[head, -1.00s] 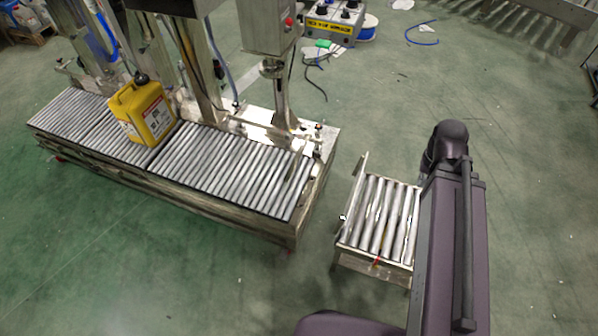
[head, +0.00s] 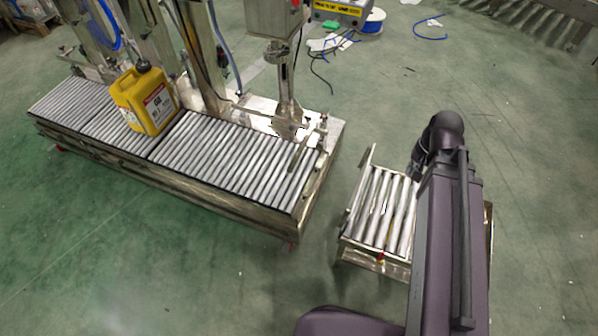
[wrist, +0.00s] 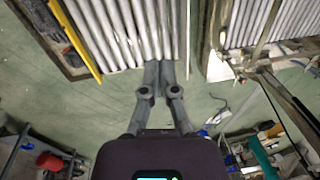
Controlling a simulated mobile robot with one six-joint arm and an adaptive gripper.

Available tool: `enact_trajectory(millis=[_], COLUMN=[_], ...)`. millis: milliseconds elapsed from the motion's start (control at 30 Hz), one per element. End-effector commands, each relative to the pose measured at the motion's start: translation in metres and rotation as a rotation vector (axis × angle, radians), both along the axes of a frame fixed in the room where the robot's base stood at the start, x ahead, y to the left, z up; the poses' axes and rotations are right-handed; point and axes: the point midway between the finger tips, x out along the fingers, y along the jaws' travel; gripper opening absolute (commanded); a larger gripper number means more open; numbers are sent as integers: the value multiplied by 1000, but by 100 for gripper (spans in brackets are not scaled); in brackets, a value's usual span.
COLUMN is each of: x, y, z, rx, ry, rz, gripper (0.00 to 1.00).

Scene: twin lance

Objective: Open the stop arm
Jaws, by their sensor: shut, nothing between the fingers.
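A thin metal bar (head: 302,148), which looks like the stop arm, lies crosswise over the rollers at the right end of the long conveyor (head: 240,165). It joins a small post at that end. A bar that looks like the same one shows at upper right in the wrist view (wrist: 267,30). My gripper (wrist: 167,68) is shut and empty in the wrist view, its fingers at the near ends of the short conveyor's rollers. It is to one side of the bar and apart from it. In the head view my own arm mostly hides it.
A yellow canister (head: 147,100) stands on the long conveyor's rollers. A short roller conveyor (head: 378,215) stands to the right, with a floor gap between them. A filling column (head: 284,85) rises behind the bar. Loose hoses and a control box (head: 340,12) lie farther back.

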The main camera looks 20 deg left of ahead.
Motion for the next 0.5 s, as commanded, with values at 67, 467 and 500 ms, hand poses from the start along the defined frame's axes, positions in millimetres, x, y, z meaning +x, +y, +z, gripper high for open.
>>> enact_trajectory(millis=[67,467,500], x=[9,39,42], y=[11,67,73], z=[-26,-93,-100], rx=[39,251,271], ry=[-1,39,46], rz=[-44,-283,-307], gripper=[0,0,0])
